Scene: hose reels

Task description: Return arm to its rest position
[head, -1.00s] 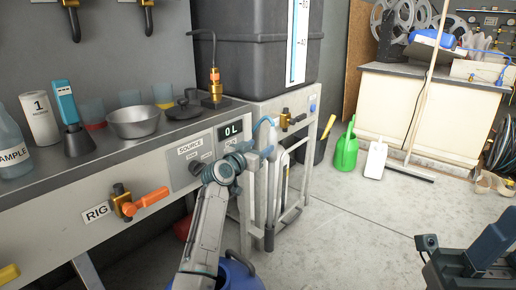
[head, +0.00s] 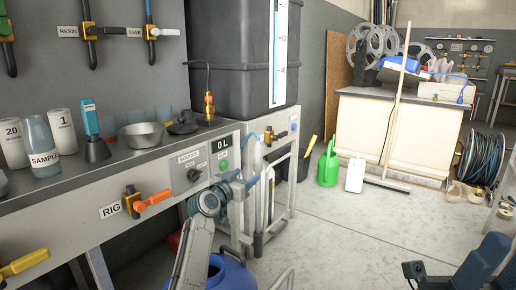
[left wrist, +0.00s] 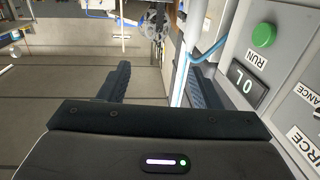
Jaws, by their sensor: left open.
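My left arm (head: 192,255) reaches up from the bottom of the head view. The green RUN button (left wrist: 263,35) and the display (left wrist: 247,85) are right of the fingers there.
An orange-handled RIG valve (head: 146,200) sticks out of the bench front. A metal frame with pale tubing (head: 268,195) stands close by the left gripper. A blue drum (head: 232,272) is below. The floor (head: 340,235) to the right is open.

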